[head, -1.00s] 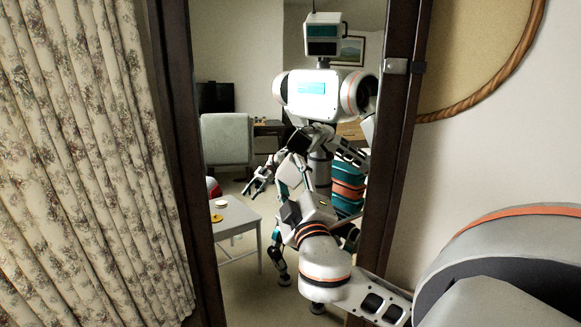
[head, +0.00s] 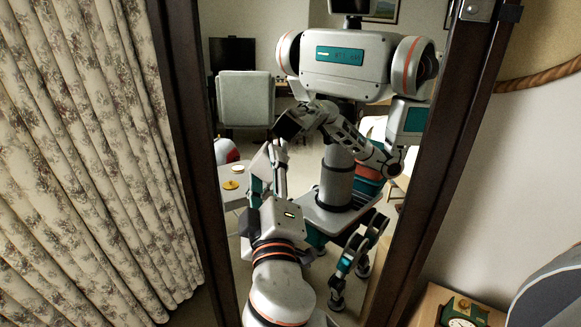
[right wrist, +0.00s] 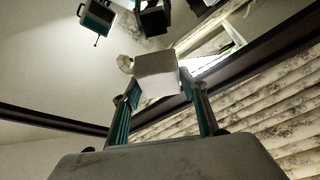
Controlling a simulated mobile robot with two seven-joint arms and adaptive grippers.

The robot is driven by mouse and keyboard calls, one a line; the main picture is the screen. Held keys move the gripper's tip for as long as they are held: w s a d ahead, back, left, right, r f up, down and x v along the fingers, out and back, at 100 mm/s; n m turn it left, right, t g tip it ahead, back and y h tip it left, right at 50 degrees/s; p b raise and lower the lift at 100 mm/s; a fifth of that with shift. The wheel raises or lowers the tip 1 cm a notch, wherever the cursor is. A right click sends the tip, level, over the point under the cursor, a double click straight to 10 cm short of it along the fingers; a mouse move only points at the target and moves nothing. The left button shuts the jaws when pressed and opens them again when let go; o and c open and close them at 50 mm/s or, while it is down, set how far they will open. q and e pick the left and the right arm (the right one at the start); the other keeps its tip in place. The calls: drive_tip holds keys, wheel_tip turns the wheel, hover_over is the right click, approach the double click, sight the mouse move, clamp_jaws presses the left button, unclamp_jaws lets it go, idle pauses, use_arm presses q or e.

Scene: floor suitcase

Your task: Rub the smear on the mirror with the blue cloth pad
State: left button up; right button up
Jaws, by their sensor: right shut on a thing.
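The tall mirror (head: 183,130) stands upright in a dark frame, its glass filled with my reflection and the room. I cannot make out the smear. My right gripper (head: 266,172) reaches up from the bottom, in front of the left half of the glass. In the right wrist view its teal fingers (right wrist: 160,100) are shut on a flat, pale grey piece (right wrist: 156,72), which I take for the cloth pad; no blue shows on it. I cannot tell whether it touches the glass. My left gripper is not directly in view; a teal gripper shows in the reflection.
A floral curtain (head: 95,180) hangs close along the left of the mirror. A wooden cabinet (head: 428,305) with a green clock (head: 462,312) stands at the lower right. A rope-edged panel (head: 545,75) is on the right wall. The table and chair appear only in the reflection.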

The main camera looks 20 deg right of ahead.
drive_tip(key=shift+w+d, duration=0.2)
drive_tip(key=shift+w, duration=0.15)
drive_tip(key=w+d, duration=0.1)
drive_tip(key=w, duration=0.1)
drive_tip(key=shift+w+d+f, duration=0.15)
drive_tip(key=shift+w+d, duration=0.25)
use_arm(q)
drive_tip(key=shift+s, duration=0.15)
use_arm(e)
drive_tip(key=shift+w+d+f, duration=0.1)
drive_tip(key=shift+w+d, duration=0.3)
drive_tip(key=shift+w, duration=0.3)
use_arm(q)
drive_tip(key=shift+r, duration=0.1)
use_arm(e)
drive_tip(key=shift+w+d+f, duration=0.1)
drive_tip(key=shift+w+d, duration=0.45)
drive_tip(key=shift+w, duration=0.25)
